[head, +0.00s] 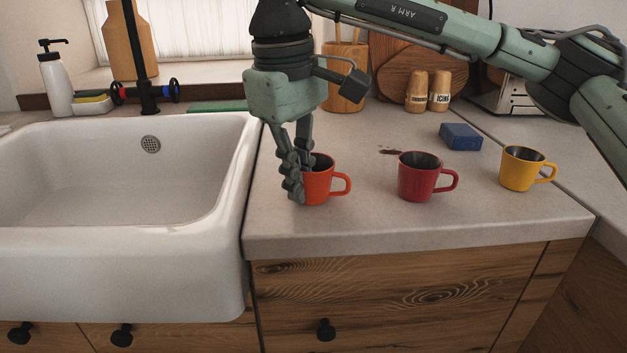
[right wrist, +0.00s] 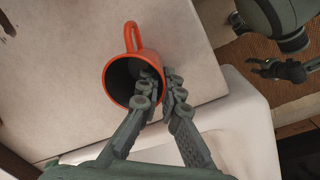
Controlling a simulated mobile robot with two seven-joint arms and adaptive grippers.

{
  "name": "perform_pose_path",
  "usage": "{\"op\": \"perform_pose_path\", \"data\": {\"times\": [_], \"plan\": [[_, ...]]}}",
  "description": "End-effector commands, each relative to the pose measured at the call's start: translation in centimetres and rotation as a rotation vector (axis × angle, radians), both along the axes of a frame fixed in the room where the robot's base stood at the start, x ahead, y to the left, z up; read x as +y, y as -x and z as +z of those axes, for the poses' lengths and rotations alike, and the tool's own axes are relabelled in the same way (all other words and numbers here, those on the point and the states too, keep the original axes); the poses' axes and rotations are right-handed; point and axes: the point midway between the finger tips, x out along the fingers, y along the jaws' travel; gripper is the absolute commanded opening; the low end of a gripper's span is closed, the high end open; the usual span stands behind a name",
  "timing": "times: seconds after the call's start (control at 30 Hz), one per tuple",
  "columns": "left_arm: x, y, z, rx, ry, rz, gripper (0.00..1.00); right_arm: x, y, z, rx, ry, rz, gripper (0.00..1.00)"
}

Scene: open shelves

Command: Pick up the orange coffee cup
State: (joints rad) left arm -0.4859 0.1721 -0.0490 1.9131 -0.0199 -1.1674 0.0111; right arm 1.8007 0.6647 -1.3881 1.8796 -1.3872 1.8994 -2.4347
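The orange coffee cup (head: 318,187) stands upright on the counter near its front edge, just right of the sink, handle to the right. In the right wrist view I look into the cup (right wrist: 119,78), with its handle toward the top. My right gripper (head: 297,182) points down at the cup's left side. In the right wrist view its fingers (right wrist: 163,86) straddle the cup wall, one inside and one outside, closed closely around it. My left gripper is outside the head view. A dark gripper-like part, apparently my left gripper (right wrist: 284,70), shows at the right wrist view's upper right; its opening is unclear.
A red cup (head: 417,178) and a yellow cup (head: 519,170) stand to the right. A blue block (head: 460,137) lies behind them. The white sink (head: 120,212) adjoins on the left. Two shakers (head: 428,91), wooden boards and a utensil holder (head: 345,91) stand at the back.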

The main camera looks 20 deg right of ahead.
Motion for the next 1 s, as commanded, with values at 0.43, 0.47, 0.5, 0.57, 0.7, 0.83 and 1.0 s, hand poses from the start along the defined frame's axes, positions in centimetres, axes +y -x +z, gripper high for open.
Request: {"op": "perform_pose_path", "data": {"times": [0.43, 0.47, 0.5, 0.57, 0.7, 0.83, 1.0], "plan": [[0.0, 0.0, 0.0, 0.001, -0.001, -0.001, 0.4, 0.0, 0.0, 1.4, -0.002, -0.001, -0.001, 0.0], [0.0, 0.0, 0.0, 0.001, -0.001, -0.001, 0.4, 0.1, 0.0, 1.9, -0.002, -0.002, -0.001, 0.0], [0.0, 0.0, 0.0, 0.001, -0.001, -0.001, 0.4, 0.1, 0.0, 2.5, -0.002, -0.002, 0.0, 0.0], [0.0, -0.1, 0.2, -0.001, -0.002, -0.001, 0.4, 0.1, -0.1, 3.6, -0.004, -0.003, 0.0, 0.0], [0.0, -0.3, 0.7, -0.008, -0.003, -0.001, 0.4, 2.5, -0.5, 5.5, -0.001, -0.001, 0.006, 0.0], [-0.1, -0.5, 1.1, -0.019, -0.001, -0.002, 0.4, 5.5, -1.1, 7.5, -0.002, 0.001, 0.003, 0.0], [0.2, 0.3, -0.6, 0.006, 0.001, 0.001, 0.4, 8.7, -1.8, 9.5, -0.002, 0.0, 0.001, 0.0]]}}
